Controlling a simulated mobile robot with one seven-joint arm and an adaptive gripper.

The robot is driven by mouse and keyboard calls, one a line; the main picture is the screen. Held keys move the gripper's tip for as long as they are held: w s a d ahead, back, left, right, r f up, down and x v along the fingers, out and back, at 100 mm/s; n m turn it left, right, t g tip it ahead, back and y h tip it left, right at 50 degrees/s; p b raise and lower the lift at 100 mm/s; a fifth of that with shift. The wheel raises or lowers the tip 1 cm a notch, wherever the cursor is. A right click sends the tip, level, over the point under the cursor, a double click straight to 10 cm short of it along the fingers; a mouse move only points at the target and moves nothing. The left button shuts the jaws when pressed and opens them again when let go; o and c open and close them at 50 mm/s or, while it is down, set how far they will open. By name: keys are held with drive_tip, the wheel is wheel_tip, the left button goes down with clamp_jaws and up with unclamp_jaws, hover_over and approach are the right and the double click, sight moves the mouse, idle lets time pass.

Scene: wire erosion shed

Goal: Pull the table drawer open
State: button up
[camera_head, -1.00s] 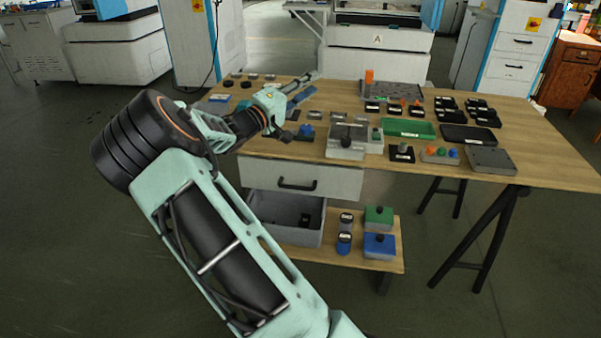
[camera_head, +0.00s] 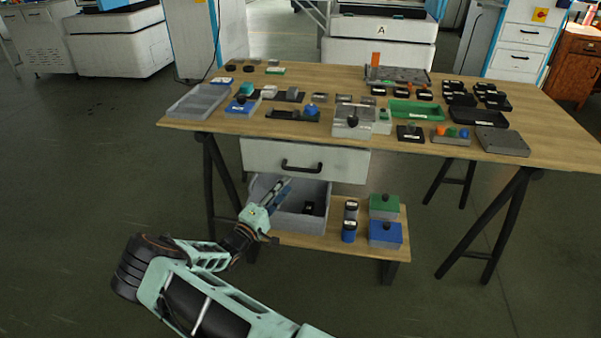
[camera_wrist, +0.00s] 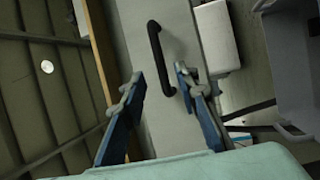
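The table drawer (camera_head: 335,160) is a pale grey front under the wooden tabletop, and it looks shut. Its black bar handle (camera_head: 302,167) is at the middle of the front. My gripper (camera_head: 284,187) is in front of and below the drawer, left of the handle in the head view, over the grey bin. In the wrist view my gripper (camera_wrist: 158,82) is open, with its two blue fingers apart and nothing between them. The handle (camera_wrist: 160,58) shows ahead, beyond the gap between the fingertips. The drawer front (camera_wrist: 180,125) lies behind it.
A grey bin (camera_head: 300,222) stands on the low wooden shelf (camera_head: 345,247), beside green and blue blocks and dark-topped canisters. The tabletop (camera_head: 220,127) carries trays and many small parts. Black trestle legs (camera_head: 222,185) stand at the sides. The floor in front is clear.

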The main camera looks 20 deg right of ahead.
sight(300, 170)
drive_tip(key=b+x, duration=0.1)
drive_tip(key=x, duration=0.8)
drive_tip(key=shift+b, duration=0.35)
drive_tip(key=shift+c, duration=0.6)
clamp_jaws()
